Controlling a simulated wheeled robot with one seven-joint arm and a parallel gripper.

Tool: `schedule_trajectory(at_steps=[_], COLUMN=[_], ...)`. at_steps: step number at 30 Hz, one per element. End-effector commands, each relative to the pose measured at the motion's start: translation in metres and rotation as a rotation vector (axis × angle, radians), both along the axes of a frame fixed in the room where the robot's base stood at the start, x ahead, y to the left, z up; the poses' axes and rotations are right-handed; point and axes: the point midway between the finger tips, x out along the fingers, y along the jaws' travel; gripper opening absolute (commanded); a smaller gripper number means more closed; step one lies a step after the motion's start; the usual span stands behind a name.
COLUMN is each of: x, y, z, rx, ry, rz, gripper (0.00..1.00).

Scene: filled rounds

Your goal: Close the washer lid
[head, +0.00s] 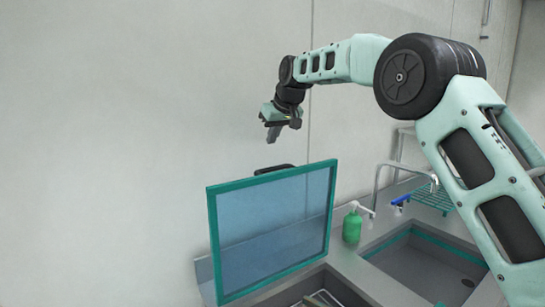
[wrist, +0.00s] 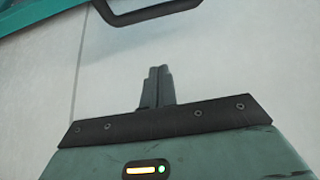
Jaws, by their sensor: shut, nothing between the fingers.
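The washer lid (head: 270,230) is a bluish see-through panel in a green frame. It stands raised, nearly upright, at the back of the counter in the head view. A black handle (head: 273,169) sits at its top edge. In the wrist view the handle (wrist: 150,10) shows at the top, beyond my fingertips, with part of the green frame (wrist: 40,15) at top left. My gripper (head: 272,138) is above the lid's top edge, apart from the handle. Its fingers (wrist: 157,72) are together and empty in the wrist view.
Below the lid is an open basin (head: 325,298), partly cut off. To the right are a green soap bottle (head: 352,227), a sink (head: 425,265), a tap (head: 378,180) and a green rack (head: 432,198). A pale wall (head: 110,120) stands behind. The space left of the lid looks clear.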

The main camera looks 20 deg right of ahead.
Motion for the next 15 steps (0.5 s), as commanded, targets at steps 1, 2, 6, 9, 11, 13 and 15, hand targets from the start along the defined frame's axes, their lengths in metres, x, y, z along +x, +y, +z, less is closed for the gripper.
schedule_trajectory(at_steps=[1, 2, 6, 9, 11, 13, 15], x=[0.005, 0.008, 0.022, 0.031, 0.036, 0.035, 0.029], y=[0.002, 0.003, 0.008, 0.011, 0.013, 0.012, 0.01], z=[-0.006, -0.011, -0.034, -0.049, -0.058, -0.062, -0.063], rx=[0.0, -0.001, 0.0, 0.0, 0.0, 0.0, 0.001], ry=[0.004, 0.005, 0.004, 0.004, 0.004, 0.001, 0.0], rz=[0.001, 0.001, 0.001, 0.001, 0.001, 0.001, 0.001], gripper=[0.0, 0.0, 0.0, 0.0, 0.0, 0.0, 0.0])
